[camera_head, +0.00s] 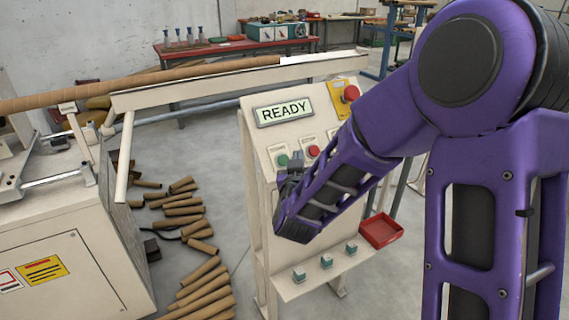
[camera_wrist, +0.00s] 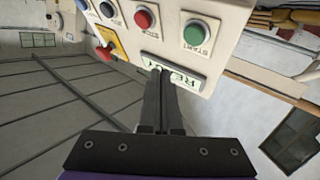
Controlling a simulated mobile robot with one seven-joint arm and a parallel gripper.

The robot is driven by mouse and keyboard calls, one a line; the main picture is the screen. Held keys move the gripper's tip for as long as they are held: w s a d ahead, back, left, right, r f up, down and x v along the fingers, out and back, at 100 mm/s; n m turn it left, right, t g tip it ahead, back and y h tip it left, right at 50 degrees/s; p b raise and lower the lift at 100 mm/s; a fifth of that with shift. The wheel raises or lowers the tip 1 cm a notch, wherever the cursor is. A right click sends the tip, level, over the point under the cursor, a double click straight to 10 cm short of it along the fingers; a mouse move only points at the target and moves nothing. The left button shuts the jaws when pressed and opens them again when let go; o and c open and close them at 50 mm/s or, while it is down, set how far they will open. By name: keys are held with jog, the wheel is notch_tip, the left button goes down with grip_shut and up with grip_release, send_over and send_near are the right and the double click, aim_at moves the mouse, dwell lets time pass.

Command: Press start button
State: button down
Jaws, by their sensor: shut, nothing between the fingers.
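The green start button (camera_head: 283,160) sits at the left of the sloped control panel, below a lit display (camera_head: 285,111) reading READY. In the wrist view the green button (camera_wrist: 197,34), labelled START, is in plain sight with nothing over it. My gripper (camera_head: 294,163) is shut and empty in front of the panel's lower left, close to the green button in the picture. In the wrist view its fingertips (camera_wrist: 160,73) overlap the display's edge, below and left of the green button. They look apart from the button; the exact gap cannot be told.
A red stop button (camera_head: 314,152) is beside the green one, and a red mushroom button (camera_head: 351,93) on yellow is at the upper right. A shelf (camera_head: 310,284) with small grey-green blocks and a red tray (camera_head: 381,231) are below. Cardboard tubes (camera_head: 183,211) litter the floor at left.

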aim_at(288, 156)
jog(key=shift+w+a+f+b, duration=0.25)
jog(key=shift+w+a+f, duration=0.35)
jog(key=shift+w+f, duration=0.3)
jog(key=shift+w+a+f+b, duration=0.25)
jog(key=shift+w+a+f, duration=0.3)
jog(key=shift+w+f, duration=0.3)
dwell(0.8)
jog(key=shift+w+a+f, duration=0.2)
jog(key=shift+w+f, duration=0.05)
jog(key=shift+w+a+f, duration=0.2)
jog(key=shift+w+f, duration=0.05)
dwell(0.9)
dwell(0.3)
jog(key=shift+s+d+r, duration=0.4)
jog(key=shift+s+r, duration=0.1)
jog(key=shift+s+d+r+p, duration=0.45)
jog(key=shift+s+d+r, duration=0.1)
jog(key=shift+s+r, duration=0.25)
jog(key=shift+s+d+r+p, duration=0.4)
jog(key=shift+s+d+r, duration=0.15)
jog(key=shift+s+r, duration=0.25)
